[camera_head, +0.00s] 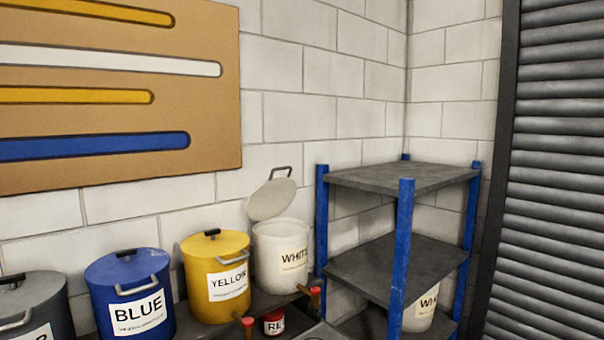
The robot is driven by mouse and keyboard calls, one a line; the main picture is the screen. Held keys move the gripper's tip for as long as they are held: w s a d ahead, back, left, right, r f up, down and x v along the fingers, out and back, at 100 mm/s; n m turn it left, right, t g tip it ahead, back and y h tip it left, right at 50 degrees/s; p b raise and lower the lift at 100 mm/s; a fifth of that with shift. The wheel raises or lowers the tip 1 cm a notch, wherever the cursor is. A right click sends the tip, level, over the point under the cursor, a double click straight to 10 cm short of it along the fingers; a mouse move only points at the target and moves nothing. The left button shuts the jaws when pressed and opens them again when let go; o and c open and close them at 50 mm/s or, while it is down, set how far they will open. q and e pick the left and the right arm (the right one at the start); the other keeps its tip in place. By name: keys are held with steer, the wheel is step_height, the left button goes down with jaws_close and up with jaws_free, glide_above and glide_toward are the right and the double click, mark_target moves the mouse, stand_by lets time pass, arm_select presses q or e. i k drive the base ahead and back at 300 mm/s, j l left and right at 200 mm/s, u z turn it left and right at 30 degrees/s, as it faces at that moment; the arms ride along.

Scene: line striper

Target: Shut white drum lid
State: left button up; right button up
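The white drum (282,262) stands on a dark low shelf against the block wall, at the right end of a row of drums. Its label reads "WHITE". Its lid (270,199) is raised, tilted up at the back left of the rim, with a dark loop handle (281,172) at its top. The drum's inside is hardly visible from here. Neither of my grippers shows in the head view.
A yellow drum (216,279), a blue drum (130,297) and a grey drum (35,309), all lidded, stand left of it. A blue-post shelf rack (402,240) stands close on the right, with another white container (419,312) low inside. A roller shutter (556,150) is further right.

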mark_target(272, 198)
steer(key=i+l+u, duration=0.1)
steer(key=l, duration=0.4)
steer(key=i+l+u, duration=0.1)
steer(key=l, duration=0.4)
steer(key=i+l+u, duration=0.1)
steer(key=l, duration=0.4)
steer(key=i+l+u, duration=0.1)
steer(key=l, duration=0.45)
steer(key=i, duration=0.1)
